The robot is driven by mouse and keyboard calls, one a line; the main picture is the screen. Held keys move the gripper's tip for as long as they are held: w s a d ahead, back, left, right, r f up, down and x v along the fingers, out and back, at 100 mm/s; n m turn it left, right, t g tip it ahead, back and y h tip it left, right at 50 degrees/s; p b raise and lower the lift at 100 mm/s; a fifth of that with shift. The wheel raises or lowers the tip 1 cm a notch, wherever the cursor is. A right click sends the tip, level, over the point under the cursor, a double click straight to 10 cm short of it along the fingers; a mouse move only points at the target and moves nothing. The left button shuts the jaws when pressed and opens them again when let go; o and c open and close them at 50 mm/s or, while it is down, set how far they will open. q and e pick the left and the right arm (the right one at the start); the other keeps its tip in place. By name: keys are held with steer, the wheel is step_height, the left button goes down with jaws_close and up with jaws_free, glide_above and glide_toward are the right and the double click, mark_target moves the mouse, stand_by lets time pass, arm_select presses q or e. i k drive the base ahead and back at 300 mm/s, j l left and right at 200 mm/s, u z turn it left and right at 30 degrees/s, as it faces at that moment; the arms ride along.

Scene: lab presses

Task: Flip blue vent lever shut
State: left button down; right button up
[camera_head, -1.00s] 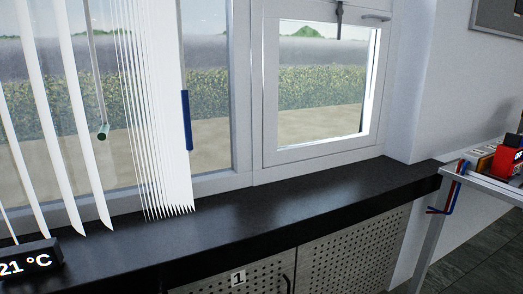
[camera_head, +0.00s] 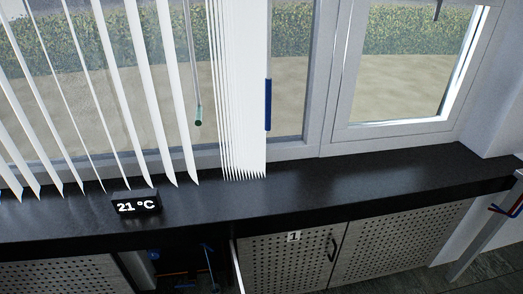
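Inside an open, dark compartment below the sill, a thin blue part (camera_head: 208,254) stands tilted. A small blue piece (camera_head: 155,255) shows at the compartment's left. Orange parts lie low behind them. It is too dark and small to tell whether either blue part is the vent lever, or how it is set. A blue grip (camera_head: 268,104) also hangs upright beside the bunched blinds at the window. Neither of my grippers is in view.
A black sill (camera_head: 330,190) runs across, with a "21 °C" display (camera_head: 137,203) on it. A compartment door (camera_head: 237,265) shows edge-on beside the opening. Perforated cabinet doors (camera_head: 290,262) flank it, one numbered 1. White vertical blinds (camera_head: 240,90) hang above; a table leg (camera_head: 487,235) stands at right.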

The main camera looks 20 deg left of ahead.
mark_target(205, 245)
steer(key=u, duration=1)
